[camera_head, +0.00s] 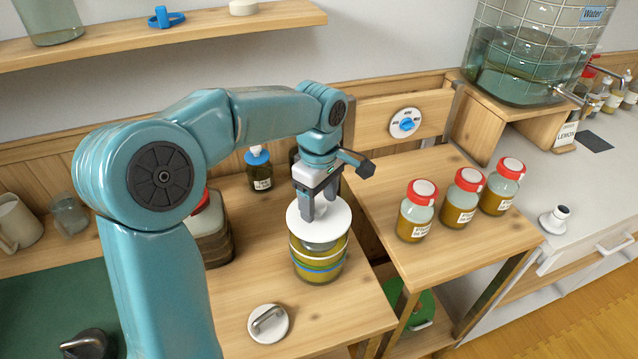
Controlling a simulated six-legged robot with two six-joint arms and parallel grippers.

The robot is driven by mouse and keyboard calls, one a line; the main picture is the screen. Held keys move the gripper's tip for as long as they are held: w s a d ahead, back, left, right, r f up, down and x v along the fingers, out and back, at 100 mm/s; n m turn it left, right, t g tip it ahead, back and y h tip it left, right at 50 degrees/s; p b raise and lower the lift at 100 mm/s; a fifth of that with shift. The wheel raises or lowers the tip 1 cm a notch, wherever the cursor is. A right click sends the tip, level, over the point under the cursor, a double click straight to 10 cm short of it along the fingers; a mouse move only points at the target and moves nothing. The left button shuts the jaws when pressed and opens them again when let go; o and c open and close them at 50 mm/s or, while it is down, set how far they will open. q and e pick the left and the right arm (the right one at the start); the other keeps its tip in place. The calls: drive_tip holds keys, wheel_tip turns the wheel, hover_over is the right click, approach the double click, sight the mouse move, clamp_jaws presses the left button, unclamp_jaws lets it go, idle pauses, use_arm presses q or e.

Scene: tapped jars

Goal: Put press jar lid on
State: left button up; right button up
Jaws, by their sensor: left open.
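A glass jar (320,262) of yellow-brown liquid, with a white and a blue band, stands on the wooden table. A round white lid (334,225) is over its mouth and looks level; I cannot tell whether it is fully seated. My left gripper (318,207) is open, pointing down just over the lid's middle, with its fingers around or beside a pale knob there. The gripper partly hides the knob. A second white lid with a metal handle (268,323) lies on the table in front of the jar. My right gripper is not in view.
A dark bottle with a blue cap (260,169) and a red-capped jar (210,228) stand behind. Three red-lidded jars (463,197) stand on the right table (440,265). A large water tank (525,60) is at the back right.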

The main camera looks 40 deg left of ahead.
use_arm(q)
wheel_tip(320, 180, up, 16)
drive_tip(key=p, duration=0.2)
drive_tip(key=shift+d, duration=0.1)
idle(1.4)
